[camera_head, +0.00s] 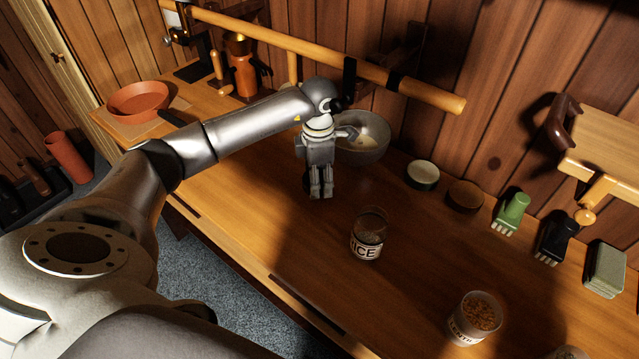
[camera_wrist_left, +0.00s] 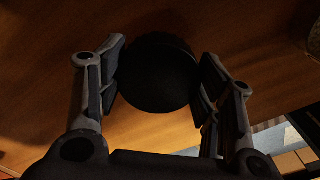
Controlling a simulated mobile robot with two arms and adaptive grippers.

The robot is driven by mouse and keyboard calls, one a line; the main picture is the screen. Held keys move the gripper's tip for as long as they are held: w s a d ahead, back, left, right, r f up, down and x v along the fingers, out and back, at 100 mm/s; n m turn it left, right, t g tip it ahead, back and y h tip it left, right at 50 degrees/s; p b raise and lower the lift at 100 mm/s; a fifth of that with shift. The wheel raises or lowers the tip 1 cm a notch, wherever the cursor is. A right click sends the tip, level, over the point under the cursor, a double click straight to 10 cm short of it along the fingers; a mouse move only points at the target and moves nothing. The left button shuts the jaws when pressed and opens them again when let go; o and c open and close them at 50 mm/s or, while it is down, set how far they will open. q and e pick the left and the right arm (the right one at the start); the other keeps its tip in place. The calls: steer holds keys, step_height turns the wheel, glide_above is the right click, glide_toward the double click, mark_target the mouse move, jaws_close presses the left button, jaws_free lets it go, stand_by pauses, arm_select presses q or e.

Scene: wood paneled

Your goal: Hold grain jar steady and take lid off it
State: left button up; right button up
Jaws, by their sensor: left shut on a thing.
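My left gripper (camera_head: 321,192) points down at the table and is shut on a dark round thing. In the left wrist view this dark round thing (camera_wrist_left: 157,73) fills the space between the fingers (camera_wrist_left: 158,85). Its lower part is hidden, so I cannot tell whether it is a lid or a lidded jar. A glass jar labelled RICE (camera_head: 367,236) stands upright to the right of my gripper, apart from it. Another glass jar (camera_head: 476,318) with brown contents stands further right, near the front. My right gripper is not in view.
A grey bowl (camera_head: 362,138) stands behind my left gripper. A pale round piece (camera_head: 422,175), a brown round piece (camera_head: 466,195), a green brush (camera_head: 511,213) and a black brush (camera_head: 556,241) lie along the wall. A wooden rail (camera_head: 330,55) runs above. The table (camera_head: 420,262) is clear between the jars.

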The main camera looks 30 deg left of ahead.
arm_select(q)
steer(key=shift+w+f, duration=0.2)
steer(key=shift+f, duration=0.1)
step_height(320, 180, down, 2)
steer(key=shift+f+p, duration=0.1)
steer(key=shift+p, duration=0.8)
steer(key=shift+f, duration=0.55)
steer(key=o, duration=1.1)
